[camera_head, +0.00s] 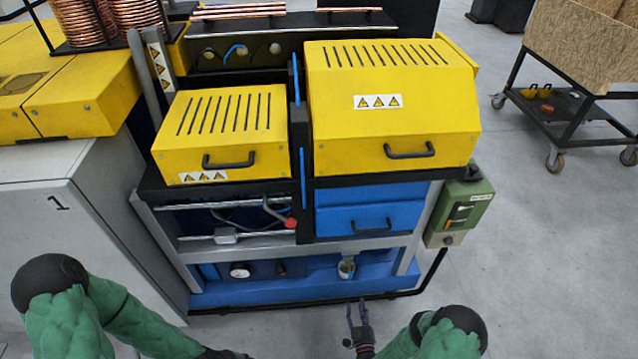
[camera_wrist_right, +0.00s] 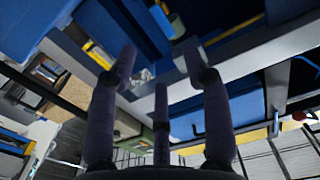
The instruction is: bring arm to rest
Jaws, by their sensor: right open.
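My right gripper (camera_head: 357,313) is at the bottom of the head view, in front of the machine's blue base. Its fingers are apart, with nothing seen between them. In the right wrist view the fingers of the right gripper (camera_wrist_right: 158,62) also stand apart and empty. My left arm (camera_head: 140,320) comes in at the lower left of the head view, and its gripper end is cut off at the bottom edge. Copper tubes (camera_head: 238,11) lie on top of the machine at the back.
The machine has two yellow covers (camera_head: 390,85), blue drawers (camera_head: 368,215) and a lower blue shelf with a small cup (camera_head: 346,267). A green control box (camera_head: 460,212) hangs at its right side. A cart (camera_head: 575,105) stands at the far right.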

